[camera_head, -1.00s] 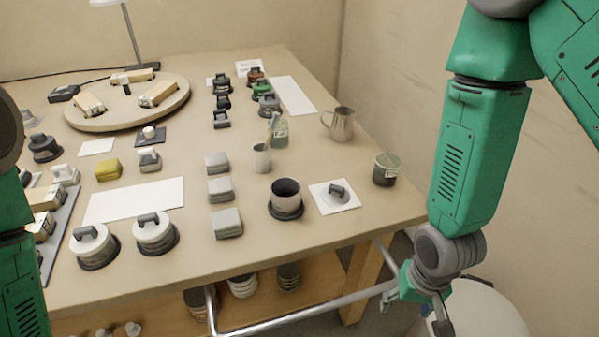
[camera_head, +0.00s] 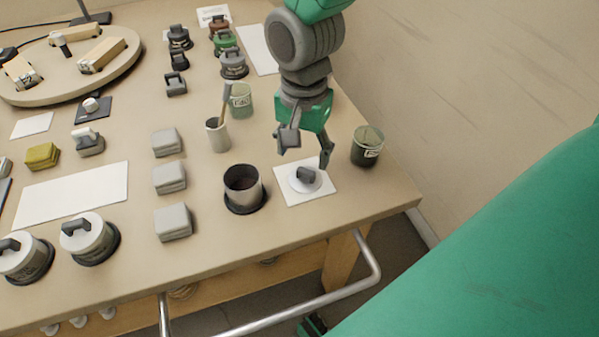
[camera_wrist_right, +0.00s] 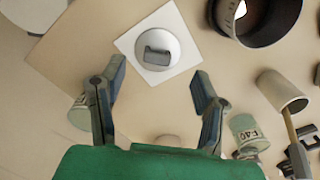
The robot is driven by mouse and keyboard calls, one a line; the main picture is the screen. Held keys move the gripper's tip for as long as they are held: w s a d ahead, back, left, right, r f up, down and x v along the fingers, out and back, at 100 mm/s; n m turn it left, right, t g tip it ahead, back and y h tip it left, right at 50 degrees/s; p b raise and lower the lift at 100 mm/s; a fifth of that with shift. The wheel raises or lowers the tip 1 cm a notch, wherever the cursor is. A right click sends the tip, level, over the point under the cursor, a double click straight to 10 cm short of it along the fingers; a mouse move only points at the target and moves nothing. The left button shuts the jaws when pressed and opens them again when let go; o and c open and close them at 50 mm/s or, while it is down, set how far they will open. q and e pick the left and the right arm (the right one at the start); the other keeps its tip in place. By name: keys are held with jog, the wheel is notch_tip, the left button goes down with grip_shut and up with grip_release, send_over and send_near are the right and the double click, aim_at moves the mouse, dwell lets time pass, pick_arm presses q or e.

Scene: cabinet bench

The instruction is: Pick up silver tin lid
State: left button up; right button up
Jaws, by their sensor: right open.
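The silver tin lid (camera_head: 306,179) is a pale round disc with a dark handle, lying on a white square sheet (camera_head: 318,197) near the table's right front corner. In the right wrist view the lid (camera_wrist_right: 170,59) lies beyond the fingertips, roughly centred between them. My right gripper (camera_head: 307,156) is open and empty, just behind and above the lid, pointing down; its fingers (camera_wrist_right: 157,78) are spread apart in the right wrist view. It does not touch the lid. My left gripper is not in view.
A dark-based open tin (camera_head: 243,188) stands just left of the sheet. A dark labelled jar (camera_head: 367,146) stands to the right. A cup with a brush (camera_head: 217,134) and a green jar (camera_head: 240,100) stand behind. A metal rail (camera_head: 290,306) runs along the table front.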

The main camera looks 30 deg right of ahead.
aim_at(307, 170)
jog(key=shift+d+f, duration=0.25)
jog(key=shift+f, duration=0.5)
jog(key=shift+d+f, duration=0.4)
jog(key=shift+d, duration=0.1)
jog(key=shift+d+f+b, duration=0.15)
jog(key=shift+f+b, duration=0.2)
jog(key=shift+b, duration=0.05)
jog(key=f, duration=0.1)
jog(key=f+b, duration=0.1)
jog(key=f, duration=0.1)
jog(key=shift+w+a+f+b, duration=0.25)
jog(key=shift+a+f+b, duration=0.1)
jog(key=shift+b, duration=0.05)
jog(key=shift+a+f, duration=0.2)
jog(key=shift+a, duration=0.05)
jog(key=shift+d, duration=0.25)
jog(key=c, duration=0.3)
jog(key=shift+d, duration=0.15)
jog(key=c, duration=0.6)
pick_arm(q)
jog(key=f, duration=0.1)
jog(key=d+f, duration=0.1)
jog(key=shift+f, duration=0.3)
